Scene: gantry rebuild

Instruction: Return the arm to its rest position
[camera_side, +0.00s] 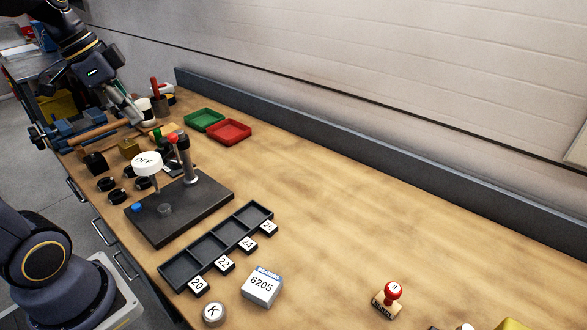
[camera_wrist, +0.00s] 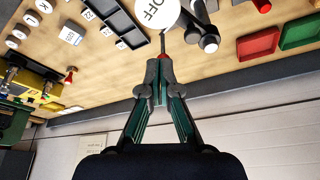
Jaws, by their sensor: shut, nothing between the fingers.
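My gripper (camera_side: 134,116) is raised at the upper left in the side view, over the far left part of the bench. In the wrist view my gripper (camera_wrist: 162,70) points away from the camera with its fingers together and nothing held. Past the fingertips in the wrist view are a white OFF disc (camera_wrist: 158,12) and a dark post (camera_wrist: 209,43). In the side view the OFF disc (camera_side: 147,162) and the post with a red knob (camera_side: 173,137) stand on a dark base plate (camera_side: 218,197), apart from my gripper.
A long wooden bench (camera_side: 360,220) has wide clear room at centre and right. A green tray (camera_side: 204,120) and red tray (camera_side: 229,131) lie near the back ledge. A slotted black rack (camera_side: 213,245), a 6205 box (camera_side: 262,287) and a red-handled stamp (camera_side: 389,298) are nearer the front.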

